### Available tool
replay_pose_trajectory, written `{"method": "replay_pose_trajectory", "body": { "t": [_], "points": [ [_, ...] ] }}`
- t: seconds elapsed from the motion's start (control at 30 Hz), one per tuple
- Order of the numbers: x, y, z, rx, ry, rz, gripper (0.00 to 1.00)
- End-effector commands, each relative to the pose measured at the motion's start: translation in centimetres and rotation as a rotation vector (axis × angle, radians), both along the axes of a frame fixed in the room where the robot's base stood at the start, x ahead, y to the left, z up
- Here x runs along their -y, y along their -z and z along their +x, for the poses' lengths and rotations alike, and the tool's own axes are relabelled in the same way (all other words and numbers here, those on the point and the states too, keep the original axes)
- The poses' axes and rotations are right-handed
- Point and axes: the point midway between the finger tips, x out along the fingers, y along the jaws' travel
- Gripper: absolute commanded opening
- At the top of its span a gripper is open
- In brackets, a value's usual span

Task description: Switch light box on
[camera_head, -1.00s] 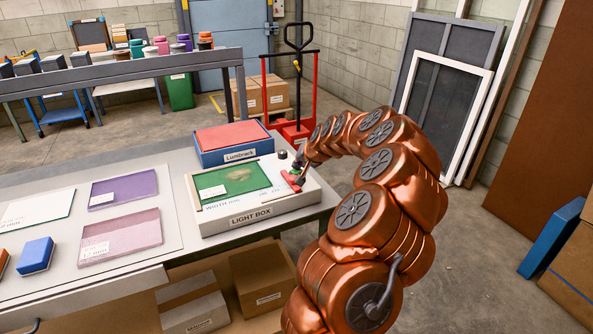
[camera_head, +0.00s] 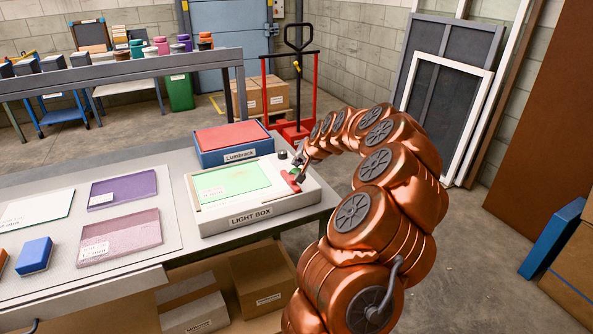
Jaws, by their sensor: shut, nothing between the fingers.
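The light box (camera_head: 251,215) is a pale box with a label on its front, standing at the right end of the grey table. Its panel (camera_head: 228,186) glows bright light green, with a white label at its left. A red switch (camera_head: 291,181) sits on the right part of its top, and a small black knob (camera_head: 282,155) is behind it. My gripper (camera_head: 296,172) is shut and empty, at the red switch. It is small in the view, so I cannot tell whether the fingertips touch the switch.
A blue box with a red top (camera_head: 231,141) stands right behind the light box. Purple (camera_head: 123,188) and pink (camera_head: 120,238) sheets and a blue block (camera_head: 36,253) lie to the left. Cardboard boxes (camera_head: 262,273) are under the table.

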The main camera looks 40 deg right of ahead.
Motion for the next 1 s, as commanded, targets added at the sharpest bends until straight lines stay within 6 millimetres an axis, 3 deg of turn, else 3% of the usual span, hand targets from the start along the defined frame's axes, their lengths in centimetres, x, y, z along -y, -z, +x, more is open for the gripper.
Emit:
{"method": "replay_pose_trajectory", "body": {
  "t": [0.17, 0.83, 1.0],
  "points": [
    [0.0, -0.4, 0.0, 0.000, 0.000, -0.001, 0.00],
    [0.1, -5.6, 0.0, 0.002, 0.001, -0.003, 0.00],
    [0.1, -6.1, 0.0, 0.001, 0.001, -0.001, 0.00]
  ]
}}
